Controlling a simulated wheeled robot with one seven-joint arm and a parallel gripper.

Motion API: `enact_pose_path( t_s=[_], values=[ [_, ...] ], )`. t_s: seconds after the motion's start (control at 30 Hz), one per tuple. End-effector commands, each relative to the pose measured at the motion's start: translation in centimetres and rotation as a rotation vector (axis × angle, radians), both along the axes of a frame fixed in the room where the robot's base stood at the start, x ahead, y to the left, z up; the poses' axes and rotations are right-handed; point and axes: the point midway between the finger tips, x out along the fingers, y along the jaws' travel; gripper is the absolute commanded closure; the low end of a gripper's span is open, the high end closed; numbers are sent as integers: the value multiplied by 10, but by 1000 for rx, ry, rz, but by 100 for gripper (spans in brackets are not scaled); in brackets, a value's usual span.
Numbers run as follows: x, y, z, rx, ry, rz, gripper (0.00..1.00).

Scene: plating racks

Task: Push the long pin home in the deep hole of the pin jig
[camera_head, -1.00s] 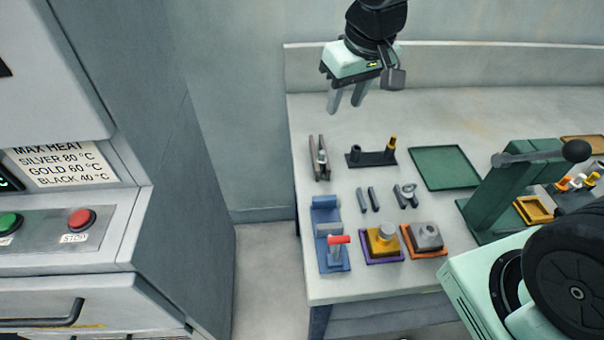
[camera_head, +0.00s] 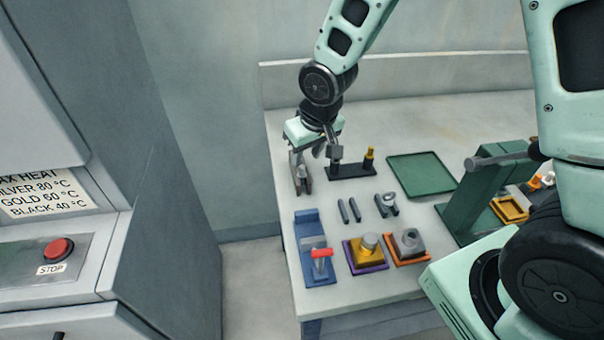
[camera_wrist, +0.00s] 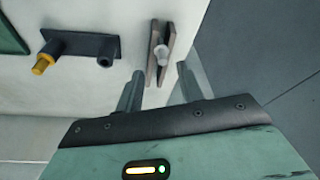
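The dark pin jig (camera_head: 350,171) lies near the back left of the table. A yellow-topped pin (camera_head: 369,154) stands upright at its right end, and a dark post is at its left end, partly behind my wrist. In the wrist view, the jig (camera_wrist: 78,46) shows the yellow-topped pin (camera_wrist: 42,63) and the dark post (camera_wrist: 106,54). Whether the pin is fully seated is unclear. My gripper (camera_wrist: 160,84) is open and empty, its fingers apart, pointing down just left of the jig. It is near a grey two-walled holder (camera_wrist: 155,67) with a pale pin-like piece (camera_wrist: 162,52).
In front lie small dark bars (camera_head: 349,211), a blue fixture with a red-topped handle (camera_head: 321,253), a yellow block on a purple base (camera_head: 368,245) and a grey block on an orange base (camera_head: 408,241). A green tray (camera_head: 422,174) and a green lever press (camera_head: 470,207) are to the right.

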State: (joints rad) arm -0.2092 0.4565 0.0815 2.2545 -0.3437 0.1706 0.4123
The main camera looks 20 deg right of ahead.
Motion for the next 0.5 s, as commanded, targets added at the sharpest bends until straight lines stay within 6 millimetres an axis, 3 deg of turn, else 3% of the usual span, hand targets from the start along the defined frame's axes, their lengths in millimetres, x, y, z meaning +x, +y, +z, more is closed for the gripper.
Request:
enact_pose_path(
  t_s=[0.3,0.5],
  values=[
    [8,6,-38,-2,3,0,62],
    [10,6,-44,0,1,0,62]
  ],
)
